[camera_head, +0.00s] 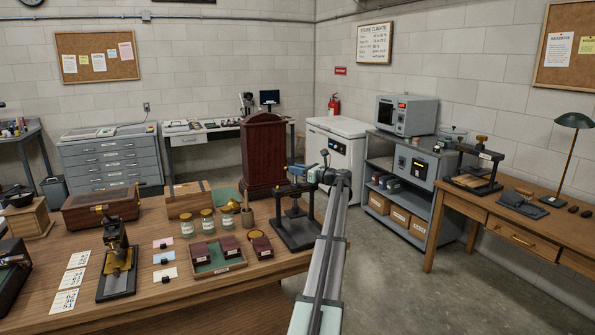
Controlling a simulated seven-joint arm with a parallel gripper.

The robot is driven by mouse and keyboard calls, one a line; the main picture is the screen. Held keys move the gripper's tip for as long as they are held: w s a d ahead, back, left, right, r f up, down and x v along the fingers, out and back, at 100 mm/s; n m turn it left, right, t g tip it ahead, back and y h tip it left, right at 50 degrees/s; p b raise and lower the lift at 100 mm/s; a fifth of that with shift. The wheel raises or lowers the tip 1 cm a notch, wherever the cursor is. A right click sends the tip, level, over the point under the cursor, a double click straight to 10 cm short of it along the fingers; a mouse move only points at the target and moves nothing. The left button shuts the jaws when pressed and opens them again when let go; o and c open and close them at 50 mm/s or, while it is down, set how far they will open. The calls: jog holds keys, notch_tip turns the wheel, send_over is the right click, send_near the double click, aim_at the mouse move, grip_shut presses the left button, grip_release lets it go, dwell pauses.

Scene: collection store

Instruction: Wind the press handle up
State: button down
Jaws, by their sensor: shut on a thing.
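A small black screw press (296,233) stands at the right end of the wooden table. It has a flat base, a plate on a central spindle and a black crossbar with a pale label. Its handle (297,169), dark with a brass-coloured part, sits at the top of the spindle. My arm rises from the lower middle and bends left at the top. My gripper (308,173) is at the handle, level with it, and is shut on it. The fingers are small at this distance and partly merge with the handle, so the exact grip is unclear.
The wooden table (195,290) also holds a tray of maroon boxes (217,262), several glass jars (207,222), a black stand device (117,265) and a tall dark wooden case (263,150). A second press (480,168) stands on the right desk. Floor between is clear.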

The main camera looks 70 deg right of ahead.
jog(key=n+y, duration=0.1)
jog(key=y, duration=0.1)
jog(key=n+y, duration=0.1)
jog(key=shift+d+t+y, duration=0.3)
jog(key=shift+d+y, duration=0.1)
jog(key=n+y, duration=0.2)
jog(key=y, duration=0.1)
jog(key=shift+d+n+y, duration=0.1)
jog(key=shift+n+y, duration=0.3)
jog(key=shift+n+g+y, duration=0.6)
jog(key=shift+n+y, duration=0.4)
jog(key=shift+y, duration=0.45)
jog(key=shift+n+g+y, duration=0.6)
jog(key=shift+n+y, duration=0.4)
jog(key=shift+y, duration=0.45)
jog(key=c, duration=1)
grip_release()
jog(key=shift+o, duration=0.2)
jog(key=shift+r, duration=0.15)
notch_tip(320, 180, up, 10)
jog(key=shift+f, duration=0.1)
